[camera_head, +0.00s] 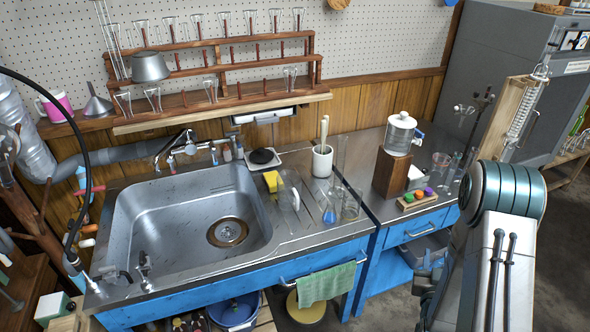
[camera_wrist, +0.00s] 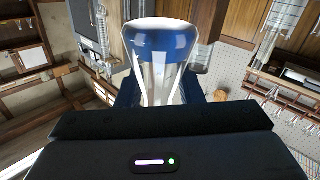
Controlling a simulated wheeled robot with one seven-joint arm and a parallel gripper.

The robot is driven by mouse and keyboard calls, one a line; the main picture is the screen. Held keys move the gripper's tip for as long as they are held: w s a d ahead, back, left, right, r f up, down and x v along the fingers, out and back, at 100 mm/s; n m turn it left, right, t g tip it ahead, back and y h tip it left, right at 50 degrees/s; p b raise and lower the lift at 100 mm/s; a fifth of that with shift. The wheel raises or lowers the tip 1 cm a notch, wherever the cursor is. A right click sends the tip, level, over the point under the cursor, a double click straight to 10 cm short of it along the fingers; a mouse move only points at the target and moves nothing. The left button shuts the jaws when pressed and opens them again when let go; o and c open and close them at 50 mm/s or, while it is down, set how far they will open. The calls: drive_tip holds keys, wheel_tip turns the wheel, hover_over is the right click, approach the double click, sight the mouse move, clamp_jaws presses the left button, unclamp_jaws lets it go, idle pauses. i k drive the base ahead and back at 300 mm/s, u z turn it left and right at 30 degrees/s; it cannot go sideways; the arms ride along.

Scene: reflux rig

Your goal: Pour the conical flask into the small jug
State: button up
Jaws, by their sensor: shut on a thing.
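In the wrist view, my gripper (camera_wrist: 160,88) is shut on the conical flask (camera_wrist: 160,55), clear glass with blue liquid at its wide end. The wrist picture looks upside down, so the flask seems about upright. In the head view the held flask is hidden, and only dark parts near my wrist show beside my arm. A clear glass vessel that may be the small jug (camera_head: 290,198) stands on the drainboard right of the sink, but I cannot tell for sure. My gripper appears well to the right of it.
A small blue-bottomed glass (camera_head: 329,213) and a beaker (camera_head: 351,206) stand close together near the counter's front edge. A lidded jar (camera_head: 400,133) sits on a wooden block (camera_head: 391,174). The sink (camera_head: 190,215) is empty.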

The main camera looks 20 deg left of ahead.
sight(289, 182)
drive_tip(key=u, duration=0.6)
drive_tip(key=i, duration=1.05)
drive_tip(key=u, duration=0.25)
